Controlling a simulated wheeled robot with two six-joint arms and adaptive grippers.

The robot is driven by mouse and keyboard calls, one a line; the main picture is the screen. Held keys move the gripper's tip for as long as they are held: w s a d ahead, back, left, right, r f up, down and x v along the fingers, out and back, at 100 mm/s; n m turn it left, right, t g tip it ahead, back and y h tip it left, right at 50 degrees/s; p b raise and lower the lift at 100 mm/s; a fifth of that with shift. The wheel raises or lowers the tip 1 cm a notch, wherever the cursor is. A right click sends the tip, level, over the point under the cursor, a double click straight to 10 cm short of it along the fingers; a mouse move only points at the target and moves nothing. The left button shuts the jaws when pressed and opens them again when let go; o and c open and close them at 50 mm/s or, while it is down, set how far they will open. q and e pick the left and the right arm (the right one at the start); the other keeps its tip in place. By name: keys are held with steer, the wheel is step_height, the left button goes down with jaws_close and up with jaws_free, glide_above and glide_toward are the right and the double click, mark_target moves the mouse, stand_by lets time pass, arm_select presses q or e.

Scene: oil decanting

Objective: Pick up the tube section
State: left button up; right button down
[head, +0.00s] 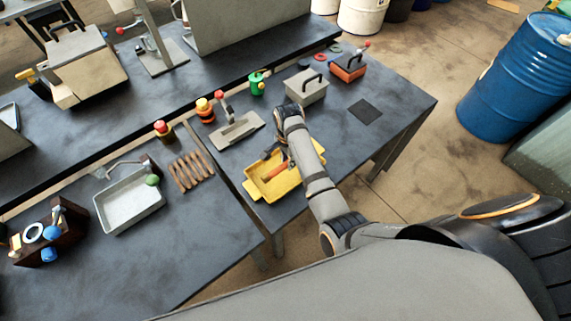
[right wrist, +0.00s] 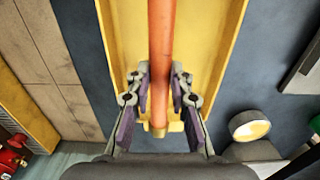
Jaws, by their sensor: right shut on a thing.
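The orange-brown tube section (head: 275,172) lies over the yellow tray (head: 262,193) on the right table. In the right wrist view the tube section (right wrist: 161,45) runs lengthwise from the top edge of the picture down between my fingers. My right gripper (head: 289,160) is over the tray, shut on the tube section. In the right wrist view its fingers (right wrist: 160,95) stand on either side of the tube. I cannot tell whether the tube still touches the tray. My left gripper is not in view.
A lidded grey box (head: 306,88), a green can (head: 257,84) and a grey lever device (head: 238,128) stand behind the tray. The right table's far right end is mostly clear.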

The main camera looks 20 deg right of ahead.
steer(key=s+d+r+p, duration=0.1)
steer(key=s+d+r, duration=0.4)
steer(key=s+r, duration=0.3)
steer(key=s, duration=0.4)
steer(key=shift+r+p, duration=0.25)
steer(key=shift+p, duration=0.1)
